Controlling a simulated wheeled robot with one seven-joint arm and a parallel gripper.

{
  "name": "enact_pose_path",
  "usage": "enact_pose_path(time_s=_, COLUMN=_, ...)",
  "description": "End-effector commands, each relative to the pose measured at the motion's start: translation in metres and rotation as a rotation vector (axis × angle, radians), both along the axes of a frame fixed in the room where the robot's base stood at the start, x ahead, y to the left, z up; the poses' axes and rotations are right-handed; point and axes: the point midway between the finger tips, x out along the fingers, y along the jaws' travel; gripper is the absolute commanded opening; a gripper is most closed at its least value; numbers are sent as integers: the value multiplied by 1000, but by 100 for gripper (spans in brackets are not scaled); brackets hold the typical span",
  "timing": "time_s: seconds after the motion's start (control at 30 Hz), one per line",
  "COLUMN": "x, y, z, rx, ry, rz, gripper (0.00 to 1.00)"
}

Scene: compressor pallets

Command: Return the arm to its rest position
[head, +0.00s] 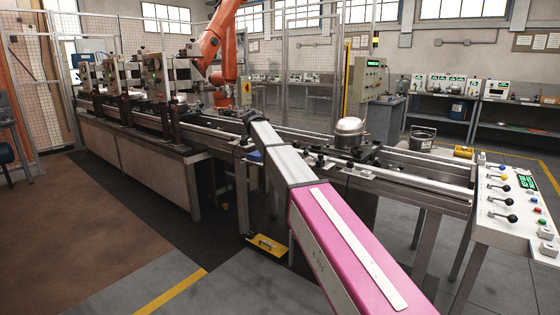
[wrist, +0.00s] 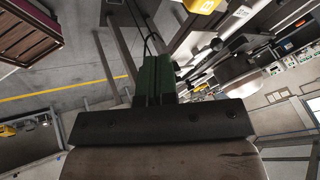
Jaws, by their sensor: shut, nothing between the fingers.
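My arm (head: 340,240), a pink link with grey segments, reaches from the bottom right up to the conveyor line in the head view. My gripper does not show clearly there. In the wrist view my gripper (wrist: 154,64) shows as green fingers on a dark crossbar. The fingers are together, with nothing visible between them.
A silver compressor (head: 350,131) stands on the conveyor (head: 415,178), right of my arm. A control panel (head: 515,205) with levers is at the right end. An orange robot arm (head: 217,45) stands behind the line. Open floor (head: 95,225) lies at left.

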Motion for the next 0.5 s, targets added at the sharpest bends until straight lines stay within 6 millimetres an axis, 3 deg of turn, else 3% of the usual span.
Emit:
enact_pose_path(time_s=0.27, x=-31, y=-35, z=-54, rx=-12, ry=111, rz=144, gripper=0)
enact_pose_path(time_s=0.37, x=-47, y=-52, z=-80, rx=-17, ry=167, rz=221, gripper=0)
enact_pose_path(time_s=0.5, x=-83, y=-83, z=-129, rx=-18, ry=267, rz=373, gripper=0)
